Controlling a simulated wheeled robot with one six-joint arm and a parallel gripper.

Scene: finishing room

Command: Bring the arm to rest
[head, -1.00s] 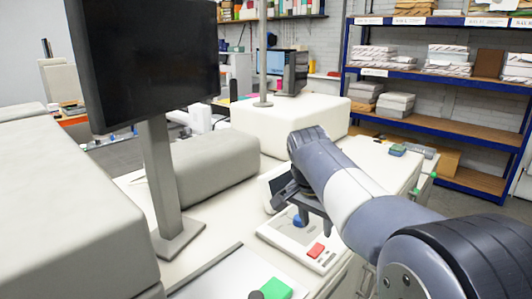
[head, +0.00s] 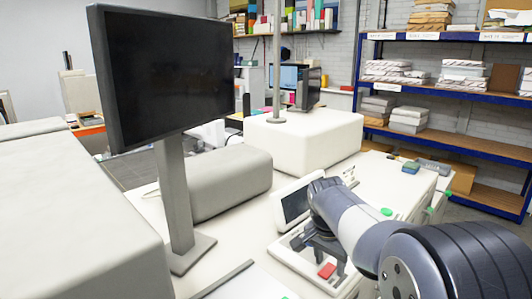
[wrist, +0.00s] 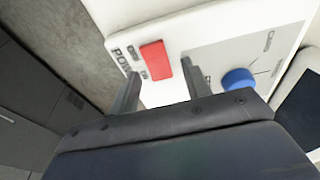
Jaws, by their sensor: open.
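My arm reaches in from the right in the head view, bent down over a light control panel (head: 283,255). My gripper (head: 322,250) is open and empty above that panel. In the wrist view my gripper (wrist: 158,76) has its two fingers apart, with a red switch (wrist: 156,60) showing between them, beside the lettering "POWER". A blue knob (wrist: 238,80) lies right of the fingers. Whether the fingers touch the panel cannot be told. The red switch (head: 326,270) shows just below the gripper in the head view; the knob is hidden there.
A small tilted display (head: 296,205) stands right behind the panel. A large dark monitor (head: 170,75) on a post stands to the left. A grey padded block (head: 220,182) and a white box-shaped housing (head: 305,142) lie behind. Blue shelves (head: 455,95) stand at the back right.

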